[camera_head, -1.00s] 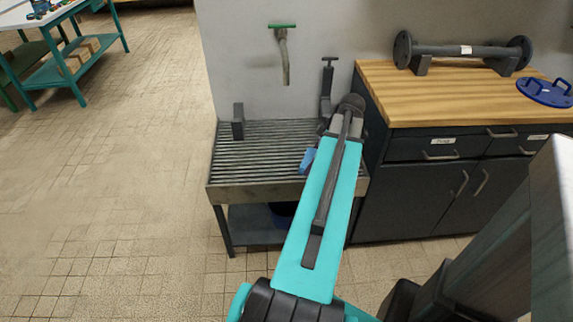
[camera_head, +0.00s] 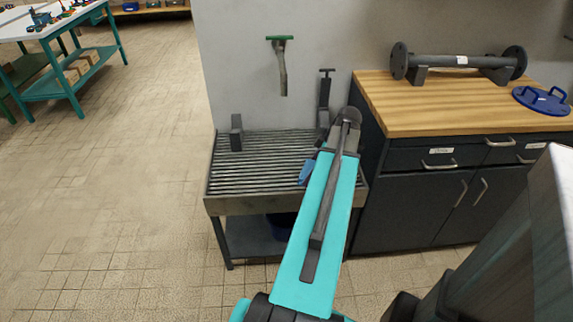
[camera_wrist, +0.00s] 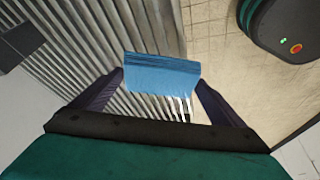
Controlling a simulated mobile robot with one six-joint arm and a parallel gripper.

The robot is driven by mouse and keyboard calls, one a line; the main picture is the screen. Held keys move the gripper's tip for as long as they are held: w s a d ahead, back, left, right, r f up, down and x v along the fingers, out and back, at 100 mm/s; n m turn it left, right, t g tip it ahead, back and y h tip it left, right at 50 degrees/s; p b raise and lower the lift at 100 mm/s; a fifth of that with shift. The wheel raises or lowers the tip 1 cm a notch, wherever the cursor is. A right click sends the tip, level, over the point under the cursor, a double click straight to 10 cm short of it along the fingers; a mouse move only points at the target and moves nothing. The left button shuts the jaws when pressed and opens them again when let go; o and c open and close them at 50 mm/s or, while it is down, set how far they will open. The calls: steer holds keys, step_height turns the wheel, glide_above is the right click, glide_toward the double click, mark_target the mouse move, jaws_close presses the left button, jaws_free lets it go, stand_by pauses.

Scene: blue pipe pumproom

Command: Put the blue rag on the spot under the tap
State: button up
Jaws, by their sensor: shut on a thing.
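The blue rag (camera_head: 306,172) shows in the head view beside my arm, over the right part of the slatted drain bench. In the wrist view the rag (camera_wrist: 162,75) is a folded blue piece between the two fingers of my gripper (camera_wrist: 160,85), which is shut on it. Slats show behind and below the rag; I cannot tell how high it is above them. The tap (camera_head: 280,62), with a green handle and a grey downward spout, is on the wall above the back of the drain bench (camera_head: 285,202).
A dark upright block (camera_head: 236,132) stands at the bench's back left. A dark upright fitting (camera_head: 325,98) is at its back right. A cabinet with a wooden top (camera_head: 440,112) stands close on the right, bearing a flanged pipe (camera_head: 460,62) and a blue disc (camera_head: 541,100). The bench's left slats are clear.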

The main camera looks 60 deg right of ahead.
steer(key=w, duration=0.4)
steer(key=w+d, duration=0.1)
steer(key=w, duration=0.3)
steer(key=w+d+f, duration=0.1)
steer(key=w, duration=0.3)
steer(key=shift+f, duration=0.15)
steer(key=shift+f, duration=1.7)
steer(key=shift+f, duration=0.15)
steer(key=o, duration=0.7)
steer(key=shift+r, duration=0.2)
steer(key=shift+v, duration=6.05)
